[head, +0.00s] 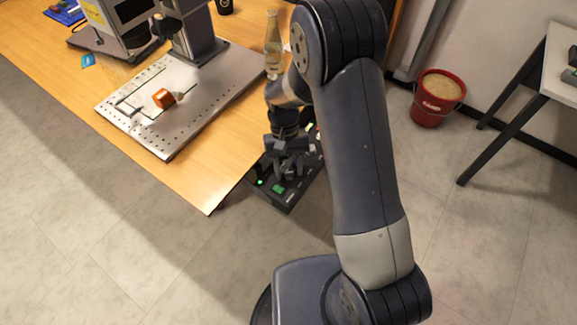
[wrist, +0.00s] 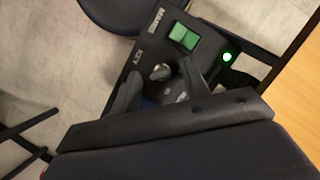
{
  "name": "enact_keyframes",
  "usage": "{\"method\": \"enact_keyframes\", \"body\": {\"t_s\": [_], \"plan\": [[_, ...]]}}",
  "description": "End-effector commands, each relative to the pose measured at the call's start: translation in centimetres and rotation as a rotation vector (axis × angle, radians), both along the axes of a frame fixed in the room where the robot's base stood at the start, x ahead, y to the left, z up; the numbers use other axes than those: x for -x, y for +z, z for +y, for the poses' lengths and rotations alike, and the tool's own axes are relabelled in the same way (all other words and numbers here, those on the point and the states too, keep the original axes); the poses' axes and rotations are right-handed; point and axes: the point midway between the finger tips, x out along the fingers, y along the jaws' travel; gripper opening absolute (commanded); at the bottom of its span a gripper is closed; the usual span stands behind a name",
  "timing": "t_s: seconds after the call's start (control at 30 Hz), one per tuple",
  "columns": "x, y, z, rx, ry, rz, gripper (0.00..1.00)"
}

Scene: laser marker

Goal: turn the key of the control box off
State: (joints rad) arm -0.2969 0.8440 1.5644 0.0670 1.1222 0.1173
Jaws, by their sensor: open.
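The black control box (head: 290,190) sits at the table's right edge, partly hidden by my arm. Its top also shows in the wrist view (wrist: 147,57), with a lit green lamp (wrist: 227,57), a green rocker switch (wrist: 184,36) and a metallic key switch (wrist: 160,72) beside the "KEY" label. My gripper (head: 287,172) is over the box, pointing down. In the wrist view my gripper (wrist: 158,82) is open, with one finger on each side of the key and a gap between them. I cannot tell whether the fingers touch the key or how high they are above the box.
The wooden table (head: 225,165) carries a perforated metal plate (head: 180,110) with an orange cube (head: 164,98), the marker machine's column (head: 195,35) and a clear bottle (head: 273,45). A red bucket (head: 437,98) stands on the floor at right, near a white table (head: 562,65).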

Motion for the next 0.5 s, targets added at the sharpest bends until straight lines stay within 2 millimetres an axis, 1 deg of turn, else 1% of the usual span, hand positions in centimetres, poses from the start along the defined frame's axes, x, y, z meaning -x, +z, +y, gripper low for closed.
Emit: {"method": "enact_keyframes", "body": {"t_s": [0.13, 0.23, 0.5], "plan": [[-0.1, 0.3, 0.0, 0.0, 0.0, -0.001, 0.44], [-0.6, 1.3, 0.1, -0.001, 0.0, -0.004, 0.44], [-2.7, 6.3, 0.4, -0.001, -0.001, -0.005, 0.44]]}}
